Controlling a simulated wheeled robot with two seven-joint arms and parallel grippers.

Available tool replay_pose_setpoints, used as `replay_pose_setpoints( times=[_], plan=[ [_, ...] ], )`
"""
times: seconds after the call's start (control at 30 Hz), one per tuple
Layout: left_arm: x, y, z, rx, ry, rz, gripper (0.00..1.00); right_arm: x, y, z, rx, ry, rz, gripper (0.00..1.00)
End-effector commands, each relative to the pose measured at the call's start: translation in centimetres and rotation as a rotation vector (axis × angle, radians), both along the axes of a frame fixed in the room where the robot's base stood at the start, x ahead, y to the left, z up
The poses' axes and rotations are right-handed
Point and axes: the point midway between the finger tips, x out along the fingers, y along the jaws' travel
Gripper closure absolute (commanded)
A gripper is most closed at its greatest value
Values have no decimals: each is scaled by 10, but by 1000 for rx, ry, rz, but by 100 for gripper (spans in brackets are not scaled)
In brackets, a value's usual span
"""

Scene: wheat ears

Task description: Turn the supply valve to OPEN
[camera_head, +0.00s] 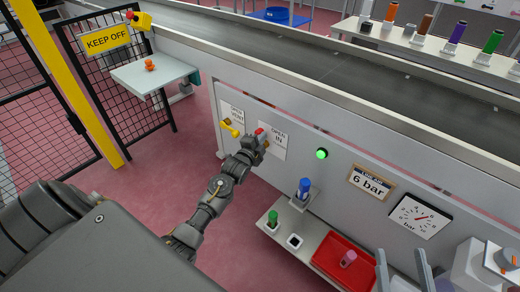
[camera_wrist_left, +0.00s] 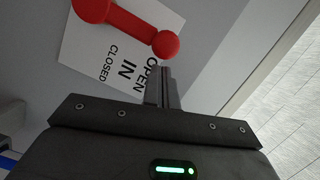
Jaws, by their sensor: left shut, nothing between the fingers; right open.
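The supply valve has a red lever, seen in the head view (camera_head: 260,131) and the left wrist view (camera_wrist_left: 128,26). Its sign (camera_wrist_left: 100,50) reads OPEN, IN and CLOSED; in the wrist view the lever's round knob lies at the OPEN side of the sign. My left gripper (camera_head: 263,141) is at the valve, hiding part of it in the head view. In the wrist view its fingers (camera_wrist_left: 163,72) are shut together with nothing between, just below the knob; I cannot tell whether they touch it. My right gripper (camera_head: 403,256) is open at the lower right, far from the valve.
A yellow lever (camera_head: 231,129) with a VENT sign is left of the valve. A green lamp (camera_head: 322,154), a 6 bar plate (camera_head: 371,185) and a gauge (camera_head: 418,216) are to the right. A shelf (camera_head: 284,257) with a red tray (camera_head: 325,259) juts out below.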

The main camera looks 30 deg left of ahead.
Motion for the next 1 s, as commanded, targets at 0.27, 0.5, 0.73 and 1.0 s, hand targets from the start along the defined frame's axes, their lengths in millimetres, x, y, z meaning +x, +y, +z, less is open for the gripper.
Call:
replay_pose_setpoints(
  times=[0.27,0.5,0.73,1.0],
  plan=[
    [-3,-24,11,-2,-1,2,100,11,-20,-45,-151,296,-74,44],
    [-44,-35,13,1,4,3,100,5,-53,-94,-278,599,-160,44],
    [-85,-41,15,-1,1,2,100,-10,-76,-124,-350,800,-209,44],
    [-103,-42,16,-1,0,3,100,-18,-85,-135,-375,879,-228,44]
  ],
)
